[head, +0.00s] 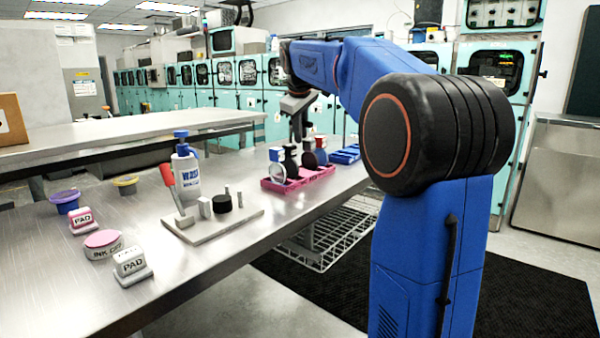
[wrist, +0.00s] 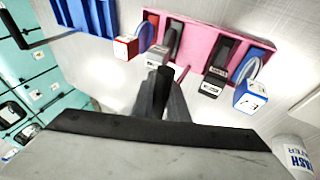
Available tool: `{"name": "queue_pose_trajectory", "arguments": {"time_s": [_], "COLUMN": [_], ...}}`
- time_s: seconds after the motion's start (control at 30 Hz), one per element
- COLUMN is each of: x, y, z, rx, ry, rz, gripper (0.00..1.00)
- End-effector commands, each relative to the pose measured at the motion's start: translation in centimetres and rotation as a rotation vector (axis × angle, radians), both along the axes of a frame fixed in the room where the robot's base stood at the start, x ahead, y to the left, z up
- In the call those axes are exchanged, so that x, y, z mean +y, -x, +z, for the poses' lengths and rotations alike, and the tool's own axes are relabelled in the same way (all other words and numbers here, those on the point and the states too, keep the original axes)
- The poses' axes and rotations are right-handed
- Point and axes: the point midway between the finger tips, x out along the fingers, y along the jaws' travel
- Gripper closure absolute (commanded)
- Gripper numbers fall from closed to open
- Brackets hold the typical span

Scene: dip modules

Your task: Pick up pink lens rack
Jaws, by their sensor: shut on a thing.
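The pink lens rack (head: 303,182) sits on the metal bench in the head view, and it also shows at the top of the wrist view (wrist: 194,38). It holds several lenses with labelled end blocks in red, grey, black and blue. My gripper (head: 304,137) is over the rack, pointing down. In the wrist view my gripper (wrist: 165,88) is shut on a dark post (wrist: 164,76) between its fingertips. I cannot tell whether this post is joined to the rack. The rack appears to rest on the bench.
A blue rack (head: 346,155) stands just beyond the pink one. A wash bottle (head: 186,168) and a light board (head: 212,224) with small pieces are to the left. Pads and ink pots, such as a pink-topped pot (head: 102,246), lie nearer. Bare bench lies between the board and the near edge.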

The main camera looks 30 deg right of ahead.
Motion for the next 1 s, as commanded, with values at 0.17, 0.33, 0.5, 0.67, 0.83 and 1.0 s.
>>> {"name": "queue_pose_trajectory", "arguments": {"time_s": [0.17, 0.33, 0.5, 0.67, 0.83, 1.0], "x": [0.0, 0.0, 0.0, 0.0, -0.1, 0.0], "y": [0.0, 0.0, 0.0, -0.1, -0.1, 0.0], "z": [-0.8, -0.8, 0.0, 2.6, 5.8, 8.3], "rx": [0.016, 0.016, 0.015, 0.008, 0.004, 0.004], "ry": [-0.005, -0.005, -0.004, -0.003, -0.002, -0.001], "rz": [-0.001, -0.001, -0.001, 0.000, 0.000, 0.000], "gripper": [1.00, 1.00, 1.00, 1.00, 1.00, 1.00]}}
